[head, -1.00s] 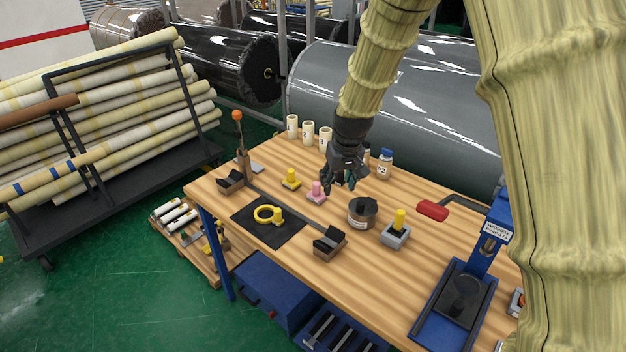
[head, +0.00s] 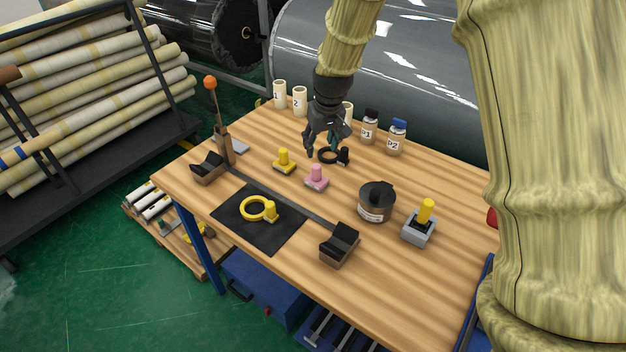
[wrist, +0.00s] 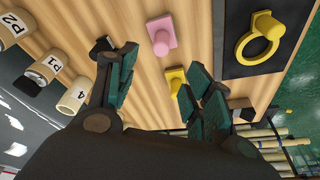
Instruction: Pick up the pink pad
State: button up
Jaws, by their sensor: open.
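The pink pad (head: 317,179) is a small flat square with an upright pink knob. It stands on the wooden table in the head view, right of a yellow pad (head: 285,161). It also shows in the wrist view (wrist: 161,36), above and between the fingers. My gripper (head: 325,146) is open and empty, above the table and behind the pink pad. In the wrist view its two green-padded fingers (wrist: 162,85) are spread apart, and the pink pad lies beyond their tips, apart from them.
A yellow ring (head: 252,208) rests on a black mat (head: 288,236). A dark round pot (head: 375,203) stands to the right. White cups (head: 299,101) and labelled bottles (head: 396,138) line the back edge.

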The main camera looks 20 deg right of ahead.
jog(key=f, duration=0.1)
jog(key=p, duration=0.1)
send_over(317, 166)
jog(key=f, duration=0.2)
jog(key=s+f, duration=0.1)
jog(key=f, duration=0.1)
jog(key=shift+f, duration=0.1)
jog(key=shift+p+x, duration=1.2)
jog(key=shift+x, duration=0.5)
jog(key=shift+p+x, duration=0.35)
jog(key=shift+x, duration=0.9)
jog(key=shift+s, duration=0.15)
grip_shut()
